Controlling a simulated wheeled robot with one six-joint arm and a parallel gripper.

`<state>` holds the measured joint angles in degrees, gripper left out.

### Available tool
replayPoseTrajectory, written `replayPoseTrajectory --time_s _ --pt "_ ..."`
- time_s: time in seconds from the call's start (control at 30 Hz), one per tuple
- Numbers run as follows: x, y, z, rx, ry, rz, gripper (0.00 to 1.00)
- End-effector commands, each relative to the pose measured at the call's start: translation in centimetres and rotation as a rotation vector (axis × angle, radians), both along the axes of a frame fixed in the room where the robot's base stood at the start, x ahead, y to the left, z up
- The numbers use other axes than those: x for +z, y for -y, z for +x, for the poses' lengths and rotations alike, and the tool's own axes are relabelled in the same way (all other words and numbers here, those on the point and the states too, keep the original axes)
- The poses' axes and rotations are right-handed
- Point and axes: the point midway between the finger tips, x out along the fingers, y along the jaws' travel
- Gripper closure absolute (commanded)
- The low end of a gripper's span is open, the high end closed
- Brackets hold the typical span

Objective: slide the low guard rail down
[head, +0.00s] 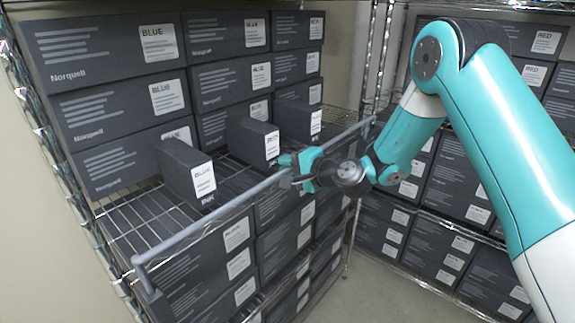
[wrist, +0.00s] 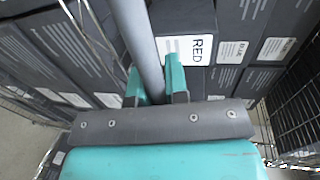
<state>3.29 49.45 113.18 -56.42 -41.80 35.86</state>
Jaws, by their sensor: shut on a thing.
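The low guard rail (head: 215,216) is a grey bar running along the front of a wire shelf, from the lower left to the upper right in the head view. It stands a little above the shelf's front edge. My gripper (head: 300,170) is at the rail's middle, shut on it. In the wrist view the rail (wrist: 137,45) passes between the two teal fingers (wrist: 157,85). The fingers hide a short part of the rail.
The wire shelf (head: 140,220) is bare at the left. Another rack of boxes (head: 450,180) stands at the right.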

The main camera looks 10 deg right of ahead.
Motion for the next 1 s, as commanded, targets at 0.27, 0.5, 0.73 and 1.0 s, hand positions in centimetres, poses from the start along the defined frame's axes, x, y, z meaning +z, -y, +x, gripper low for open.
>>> replayPoseTrajectory --time_s 0.27,0.5,0.73,1.0 --pt "-4.7 0.0 -0.1 0.0 -0.004 -0.003 1.0" --pt "-8.4 0.1 -0.1 0.0 -0.003 -0.002 1.0" --pt "-8.6 0.1 -0.1 0.0 -0.007 -0.005 1.0" --pt "-8.7 0.1 -0.1 0.0 -0.009 -0.006 0.6"
